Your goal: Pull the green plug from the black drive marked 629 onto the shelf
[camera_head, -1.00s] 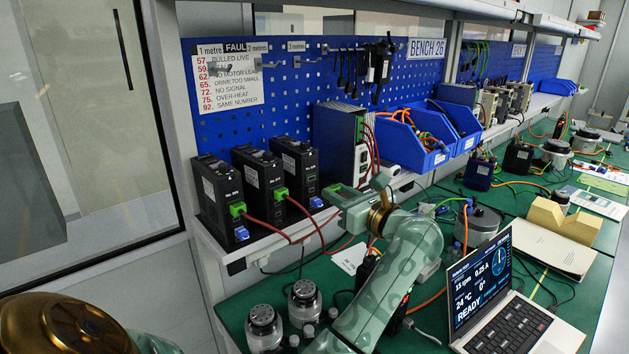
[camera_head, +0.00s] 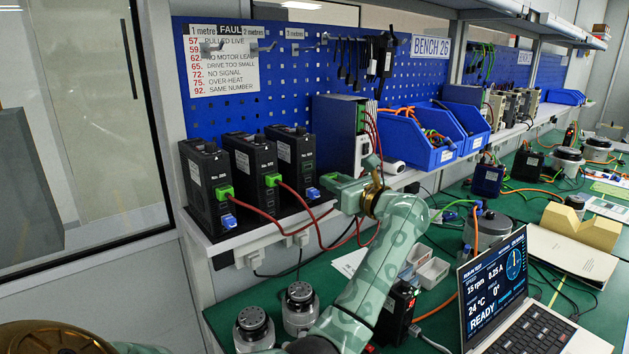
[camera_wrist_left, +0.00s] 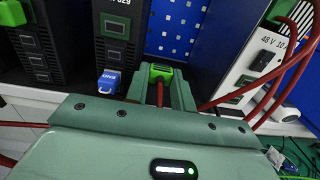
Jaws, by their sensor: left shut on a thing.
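The black drive marked 629 (camera_wrist_left: 118,40) is the right one of three on the shelf (camera_head: 228,240); it also shows in the head view (camera_head: 292,160). Its front shows a blue connector low down and no green plug. My left gripper (camera_head: 328,181) is right of this drive, shut on the green plug (camera_wrist_left: 160,72), which has a red cable running back between the fingers. The plug looks apart from the drive, held in front of the gap beside it. Whether it touches the shelf is hidden. My right gripper is not in view.
The left drive (camera_head: 207,180) and middle drive (camera_head: 249,165) have green plugs in with red cables. A grey power unit (camera_head: 340,130) stands right of the gripper, then blue bins (camera_head: 430,153). Below, motors (camera_head: 254,328) and a laptop (camera_head: 495,290) are on the green bench.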

